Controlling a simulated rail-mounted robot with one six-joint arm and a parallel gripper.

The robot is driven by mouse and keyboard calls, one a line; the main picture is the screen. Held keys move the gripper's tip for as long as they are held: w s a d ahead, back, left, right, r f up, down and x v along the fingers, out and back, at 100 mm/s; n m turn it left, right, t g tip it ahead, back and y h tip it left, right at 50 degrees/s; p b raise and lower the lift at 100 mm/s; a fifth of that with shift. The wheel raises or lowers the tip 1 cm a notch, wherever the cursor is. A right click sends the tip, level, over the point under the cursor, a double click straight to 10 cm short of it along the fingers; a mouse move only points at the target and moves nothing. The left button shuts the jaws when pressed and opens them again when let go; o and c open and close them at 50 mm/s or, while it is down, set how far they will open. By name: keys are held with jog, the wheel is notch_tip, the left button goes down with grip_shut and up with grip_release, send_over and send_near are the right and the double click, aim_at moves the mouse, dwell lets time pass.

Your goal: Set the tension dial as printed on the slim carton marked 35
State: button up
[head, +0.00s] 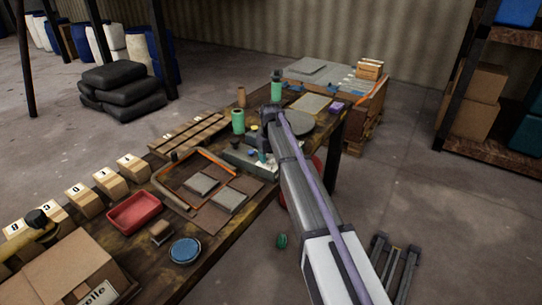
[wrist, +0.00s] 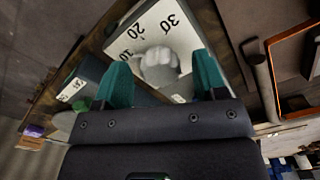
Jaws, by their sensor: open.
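In the wrist view a pale dial plate (wrist: 188,42) carries the printed numbers 10, 20 and 30, with another mark partly hidden near my right finger. A rounded grey knob (wrist: 158,62) stands on it. My gripper (wrist: 161,72) is open, its teal fingers on either side of the knob in the picture, with gaps on both sides; I cannot tell the depth between them. No pointer on the knob can be made out. In the head view my gripper (head: 262,157) is over the dial unit (head: 238,158), which my arm partly hides. I cannot pick out a carton marked 35.
Several small labelled blocks (head: 88,200) line the table's far-left edge. Green cylinders (head: 238,121) stand behind the dial unit.

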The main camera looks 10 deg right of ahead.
aim_at(271, 156)
notch_tip(271, 156, up, 11)
jog(key=p, duration=1)
jog(key=shift+f, duration=0.15)
jog(key=s+m, duration=0.3)
jog(key=s, duration=3.3)
jog(key=shift+s+m+p, duration=0.2)
jog(key=shift+m+p, duration=0.1)
jog(key=shift+p, duration=0.05)
